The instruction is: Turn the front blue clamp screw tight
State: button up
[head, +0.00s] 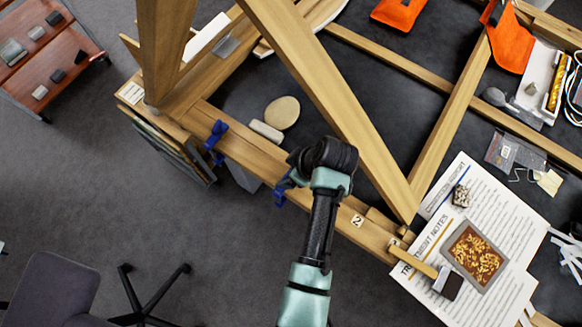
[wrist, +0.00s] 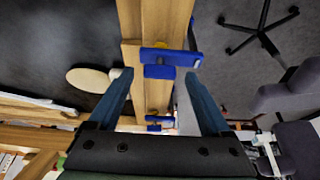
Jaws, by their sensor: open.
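The front blue clamp (head: 281,192) sits on the wooden beam, partly hidden by my wrist in the head view. Whether a finger touches the clamp cannot be told. In the head view my wrist mostly hides the fingers.
A second blue clamp (head: 215,135) sits farther along the beam (head: 245,155). A diagonal wooden bar (head: 325,85) passes close to my wrist. A beige oval (head: 282,112) and a pale block (head: 266,131) lie behind the beam. An office chair (head: 55,290) stands at lower left.

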jog(key=shift+w+f, duration=0.1)
jog(key=shift+f, duration=0.1)
grip_shut()
dwell(0.4)
jog(key=shift+a+r+m, duration=0.1)
jog(key=shift+m, duration=0.2)
